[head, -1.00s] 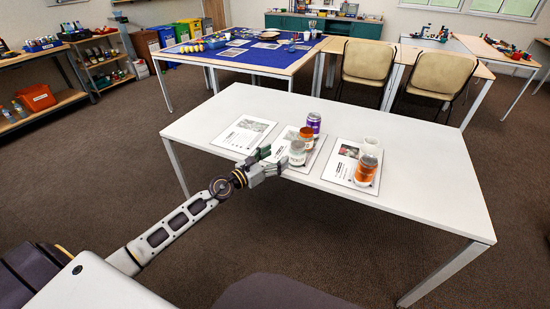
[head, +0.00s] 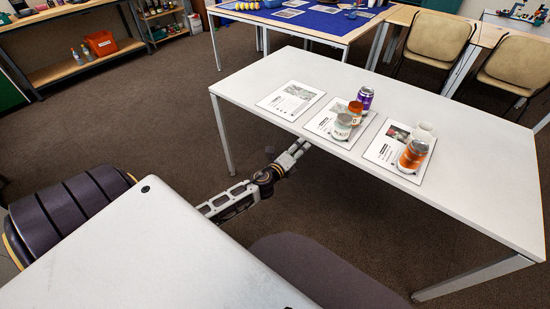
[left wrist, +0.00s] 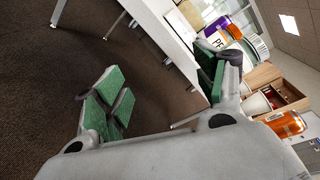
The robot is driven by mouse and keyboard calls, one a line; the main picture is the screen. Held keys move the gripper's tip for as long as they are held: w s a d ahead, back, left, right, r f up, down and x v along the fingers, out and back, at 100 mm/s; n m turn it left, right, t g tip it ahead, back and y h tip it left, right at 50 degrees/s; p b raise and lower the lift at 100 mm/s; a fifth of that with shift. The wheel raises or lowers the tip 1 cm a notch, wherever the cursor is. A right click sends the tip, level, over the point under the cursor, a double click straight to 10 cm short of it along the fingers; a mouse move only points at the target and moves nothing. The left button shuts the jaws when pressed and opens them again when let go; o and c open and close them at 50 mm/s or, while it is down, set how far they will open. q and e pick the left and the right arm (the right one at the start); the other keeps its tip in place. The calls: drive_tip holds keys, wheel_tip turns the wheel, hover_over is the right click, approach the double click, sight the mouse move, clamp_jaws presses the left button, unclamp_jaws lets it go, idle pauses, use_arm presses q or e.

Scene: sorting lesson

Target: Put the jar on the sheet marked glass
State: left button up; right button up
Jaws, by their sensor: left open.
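The left-hand sheet (head: 290,99) is bare. The sheets' print is too small to read. My left gripper (head: 301,147) is open and empty at the table's front edge, below the middle sheet. Its green-padded fingers (left wrist: 160,92) stand wide apart in the left wrist view. My right gripper is not in view.
The white table (head: 480,180) is clear at its right end and behind the sheets. A blue-topped table (head: 320,22) and two tan chairs (head: 437,40) stand behind it. A shelf with an orange crate (head: 101,43) is at the back left.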

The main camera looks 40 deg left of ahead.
use_arm(q)
drive_tip(key=s+f+n+g+y, duration=0.1)
drive_tip(key=s+f+n+g, duration=0.4)
drive_tip(key=f, duration=0.5)
drive_tip(key=s+f+n+g+y, duration=0.2)
drive_tip(key=s+f+n, duration=0.6)
drive_tip(key=f, duration=0.2)
drive_tip(key=s+d+f+n+g+h, duration=0.2)
drive_tip(key=s+d+f, duration=0.4)
drive_tip(key=s, duration=0.3)
drive_tip(key=s+d+f+n+g+h, duration=0.1)
drive_tip(key=s+d+f+n+g, duration=0.4)
drive_tip(key=s, duration=0.3)
drive_tip(key=shift+s+d+f+n+g+h, duration=0.3)
drive_tip(key=shift+s+d+f+h, duration=0.05)
drive_tip(key=shift+f+h, duration=0.05)
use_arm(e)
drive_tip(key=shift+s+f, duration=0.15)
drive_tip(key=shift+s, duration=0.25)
